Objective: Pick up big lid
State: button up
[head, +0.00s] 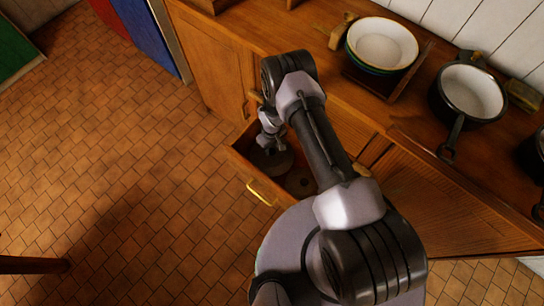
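A round dark grey lid (274,164) lies in the pulled-out wooden drawer (238,160), on its left side. It looks like the big lid, but part of it is hidden under my gripper. My gripper (267,143) is over the drawer, pointing down at the lid. I cannot tell whether the fingers touch the lid or are open or shut. A smaller dark round thing (305,182) lies to the right in the drawer, partly hidden by my arm.
The drawer has a brass handle (262,192) at its front. The wooden counter (240,22) above holds a stack of bowls (382,45) and a dark pot with a white inside (470,92). A cabinet door (212,65) is left of the drawer. The tiled floor (120,170) at left is mostly clear.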

aim_at(272, 151)
notch_tip(272, 151, down, 4)
jog(key=shift+s+r+b, duration=0.1)
jog(key=shift+r+b, duration=0.05)
jog(key=shift+b, duration=0.5)
jog(key=shift+r, duration=0.15)
grip_shut()
jog(key=shift+r, duration=0.1)
